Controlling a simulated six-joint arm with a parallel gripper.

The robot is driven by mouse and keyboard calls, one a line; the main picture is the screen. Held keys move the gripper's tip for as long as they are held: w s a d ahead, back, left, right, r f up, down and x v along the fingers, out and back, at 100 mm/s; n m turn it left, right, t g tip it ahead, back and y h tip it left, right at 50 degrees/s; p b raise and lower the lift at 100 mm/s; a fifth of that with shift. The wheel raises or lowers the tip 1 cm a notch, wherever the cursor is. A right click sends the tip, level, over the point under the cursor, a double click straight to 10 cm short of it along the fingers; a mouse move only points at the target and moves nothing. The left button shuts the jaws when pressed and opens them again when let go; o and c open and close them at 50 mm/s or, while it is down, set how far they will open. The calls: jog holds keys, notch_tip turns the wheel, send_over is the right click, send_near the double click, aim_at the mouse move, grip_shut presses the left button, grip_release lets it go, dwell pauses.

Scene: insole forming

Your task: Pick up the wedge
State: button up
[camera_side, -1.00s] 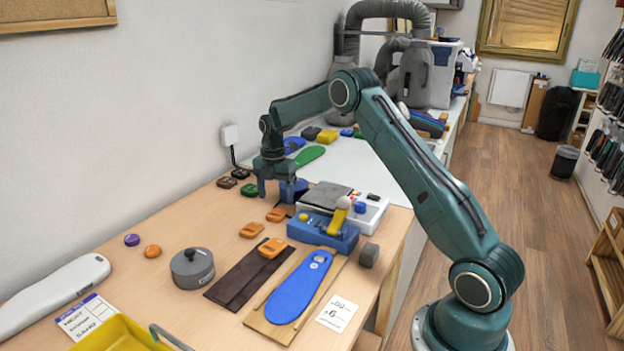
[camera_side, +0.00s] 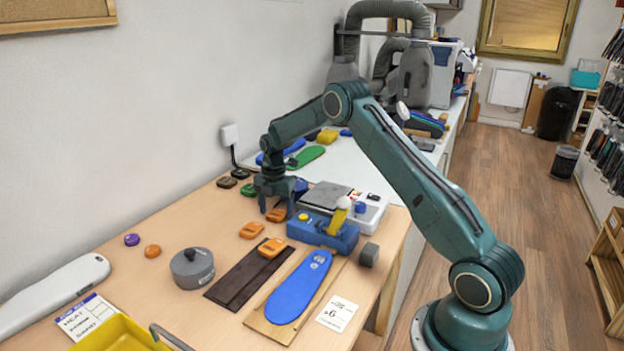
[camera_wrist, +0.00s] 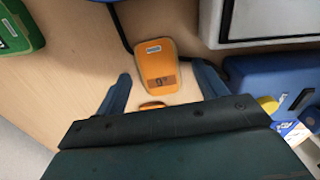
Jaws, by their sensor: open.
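Several orange wedges lie on the wooden bench. In the side view my gripper (camera_side: 276,207) is low over the bench, fingers pointing down, with one orange wedge (camera_side: 276,215) under and between them. The gripper is open and holds nothing. Part of another orange wedge (camera_wrist: 152,105) shows nearer the palm. In the side view, a second wedge (camera_side: 251,230) lies closer to the camera, and a third (camera_side: 271,248) rests by the dark strip.
A green block (camera_side: 248,190) and dark brown blocks (camera_side: 227,182) sit at the wall side. A blue device (camera_side: 322,232) with a yellow lever and a white scale-like unit (camera_side: 370,212) stand to the right. A blue insole (camera_side: 299,288) and a grey pot (camera_side: 192,268) are nearer.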

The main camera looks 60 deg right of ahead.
aim_at(276, 213)
jog(key=c, duration=1.1)
jog(key=shift+o, duration=0.2)
jog(key=shift+r, duration=0.1)
notch_tip(276, 213, up, 20)
dwell(0.7)
